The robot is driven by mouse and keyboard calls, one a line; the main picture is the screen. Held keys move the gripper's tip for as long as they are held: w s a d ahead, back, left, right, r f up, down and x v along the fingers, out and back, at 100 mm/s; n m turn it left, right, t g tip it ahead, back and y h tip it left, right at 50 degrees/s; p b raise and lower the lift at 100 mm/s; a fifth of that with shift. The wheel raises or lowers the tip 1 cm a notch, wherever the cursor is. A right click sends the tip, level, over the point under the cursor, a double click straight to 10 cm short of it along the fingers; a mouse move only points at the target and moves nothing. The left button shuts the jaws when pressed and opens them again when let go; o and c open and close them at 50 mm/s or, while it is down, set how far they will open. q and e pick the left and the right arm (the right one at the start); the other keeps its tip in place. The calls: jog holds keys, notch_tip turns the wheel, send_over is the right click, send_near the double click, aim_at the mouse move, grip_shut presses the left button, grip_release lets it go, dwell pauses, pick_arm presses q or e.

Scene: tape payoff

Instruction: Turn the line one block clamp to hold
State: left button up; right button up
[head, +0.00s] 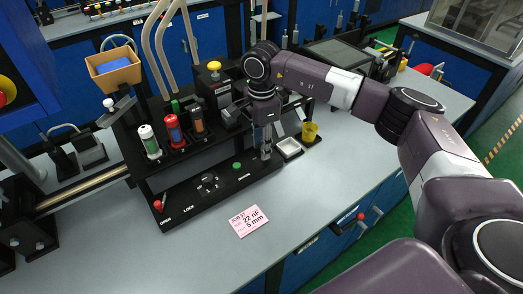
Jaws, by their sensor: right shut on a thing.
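My right gripper (266,150) points down over the right end of the black fixture (222,189). It is shut on a small grey part whose shape is mostly hidden by the fingers; I cannot tell if this is the line one block clamp. A red-knobbed lever (158,205) stands at the fixture's front left, beside small white markings. A round dark dial (208,182) and a green button (237,166) sit on the same base. My left gripper is not in view.
Green-white, red and dark bottles (173,130) stand on the fixture's upper shelf.

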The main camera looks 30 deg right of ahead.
jog(key=shift+n+b, duration=0.55)
jog(key=shift+n, duration=0.45)
jog(key=shift+r, duration=0.1)
jog(key=shift+w, duration=0.1)
jog(key=o, duration=1.1)
jog(key=shift+o, duration=0.2)
